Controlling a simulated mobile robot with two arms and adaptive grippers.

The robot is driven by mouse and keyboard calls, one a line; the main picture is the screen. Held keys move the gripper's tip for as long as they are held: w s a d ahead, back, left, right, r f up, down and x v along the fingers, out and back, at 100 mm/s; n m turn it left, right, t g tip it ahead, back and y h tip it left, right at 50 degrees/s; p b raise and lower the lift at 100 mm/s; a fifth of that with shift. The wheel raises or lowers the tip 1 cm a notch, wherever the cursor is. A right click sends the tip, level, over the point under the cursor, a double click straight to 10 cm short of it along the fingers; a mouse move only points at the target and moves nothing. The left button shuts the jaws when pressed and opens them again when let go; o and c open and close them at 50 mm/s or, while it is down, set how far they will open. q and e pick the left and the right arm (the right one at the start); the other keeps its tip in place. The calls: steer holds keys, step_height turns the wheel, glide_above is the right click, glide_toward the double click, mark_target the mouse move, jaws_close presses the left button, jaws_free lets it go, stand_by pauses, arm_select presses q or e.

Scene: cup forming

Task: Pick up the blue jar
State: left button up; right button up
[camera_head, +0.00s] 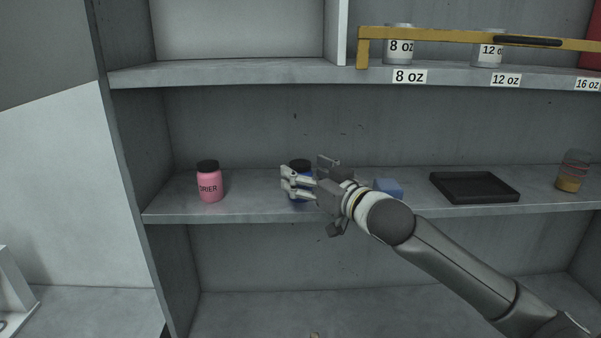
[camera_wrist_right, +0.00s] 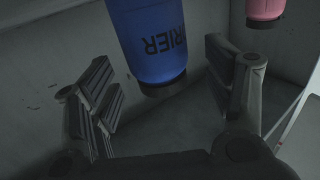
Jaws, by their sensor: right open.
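The blue jar (camera_head: 300,164) with a black lid stands on the middle shelf, mostly hidden behind my right gripper (camera_head: 306,173) in the head view. In the right wrist view the blue jar (camera_wrist_right: 152,38) appears upside down, with dark lettering and its black lid toward the gripper's palm. My right gripper (camera_wrist_right: 168,88) is open, one finger on each side of the jar in that view. Gaps show between the jar and both fingers, so it is not gripped. My left gripper is not in view.
A pink jar (camera_head: 209,186) stands to the left on the same shelf. To the right are a blue block (camera_head: 388,187), a black tray (camera_head: 474,199) and a cup with amber contents (camera_head: 571,184). The upper shelf (camera_head: 250,74) overhangs; cups stand there behind a yellow bar (camera_head: 440,36).

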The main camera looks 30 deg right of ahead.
steer(key=shift+w+p, duration=0.3)
steer(key=shift+w, duration=0.85)
steer(key=shift+s, duration=0.1)
steer(key=shift+c, duration=0.2)
steer(key=c, duration=1)
steer(key=shift+c, duration=0.6)
steer(key=shift+r, duration=0.15)
